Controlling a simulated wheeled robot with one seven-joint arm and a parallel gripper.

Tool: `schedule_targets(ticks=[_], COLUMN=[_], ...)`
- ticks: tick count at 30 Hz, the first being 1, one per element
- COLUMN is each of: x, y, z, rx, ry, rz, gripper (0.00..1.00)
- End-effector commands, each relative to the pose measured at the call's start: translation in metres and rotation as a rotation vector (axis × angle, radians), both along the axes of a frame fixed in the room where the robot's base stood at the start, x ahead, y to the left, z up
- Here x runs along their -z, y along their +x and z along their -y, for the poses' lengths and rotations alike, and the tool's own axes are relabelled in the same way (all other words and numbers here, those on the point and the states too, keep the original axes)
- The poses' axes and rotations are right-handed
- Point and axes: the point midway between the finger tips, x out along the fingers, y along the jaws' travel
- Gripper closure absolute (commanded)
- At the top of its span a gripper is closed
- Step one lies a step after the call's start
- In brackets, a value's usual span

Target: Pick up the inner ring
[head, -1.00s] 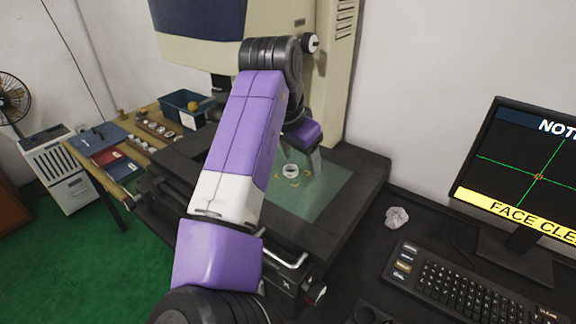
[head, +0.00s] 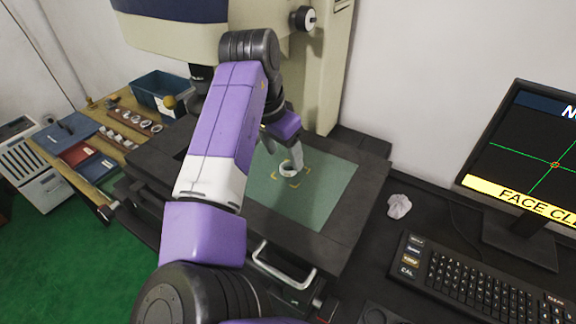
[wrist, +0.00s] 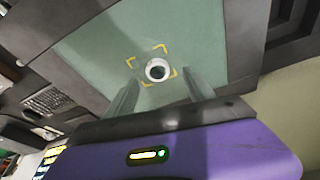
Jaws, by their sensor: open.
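The inner ring (head: 288,168) is a small pale metal ring lying on the green glass plate (head: 322,190) of the machine's stage, inside yellow corner marks. In the wrist view the ring (wrist: 158,69) lies just beyond the fingertips, inside the yellow marks and roughly between the two fingers. My gripper (wrist: 160,84) is open, with nothing between its fingers. In the head view my gripper (head: 290,158) is close by the ring, and one finger appears right behind it. The exact gap between fingers and ring cannot be told.
A side table at left holds a rack of several rings (head: 128,123), a blue bin (head: 160,88) and coloured folders (head: 65,132). The machine's column (head: 310,75) rises behind the stage.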

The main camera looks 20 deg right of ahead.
Motion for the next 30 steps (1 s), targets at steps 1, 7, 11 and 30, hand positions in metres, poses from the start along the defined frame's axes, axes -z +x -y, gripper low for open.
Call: schedule_targets(ticks=[1, 7, 11, 30], x=[0.007, 0.030, 0.034, 0.033], y=[-0.002, 0.000, 0.001, 0.001], z=[0.002, 0.008, 0.009, 0.009], rx=[0.001, -0.001, -0.001, 0.000], ry=[0.001, 0.001, 0.000, 0.000], rz=[-0.003, -0.001, 0.001, 0.001], gripper=[0.37, 0.37, 0.37, 1.00])
